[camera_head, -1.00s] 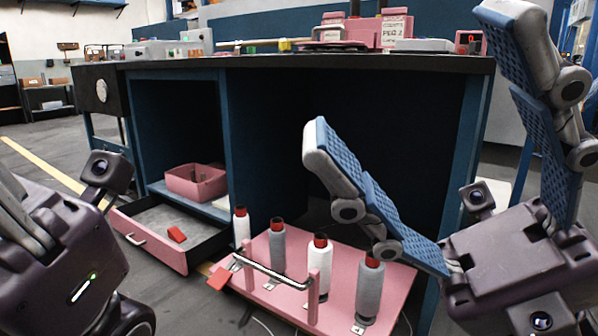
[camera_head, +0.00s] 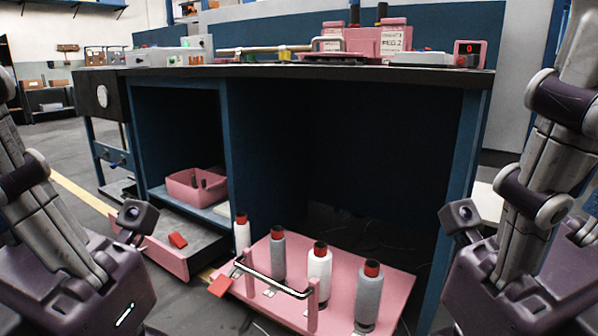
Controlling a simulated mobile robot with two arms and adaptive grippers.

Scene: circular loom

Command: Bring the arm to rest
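Both of my arms show at the sides of the head view. The left one rises along the left edge, and the right one stands upright along the right edge. The left arm's fingers are out of the frame. The right arm's fingers are out of the frame too. Neither visible arm part touches the workbench, the open drawer (camera_head: 165,258) or the pink bobbin tray (camera_head: 388,290).
Several grey and white bobbins with red tops, such as a white bobbin (camera_head: 318,272), stand on the pink tray with its metal handle. A pink bin (camera_head: 187,192) sits on the lower shelf. The black worktop (camera_head: 290,64) carries pink devices. The space under it is open.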

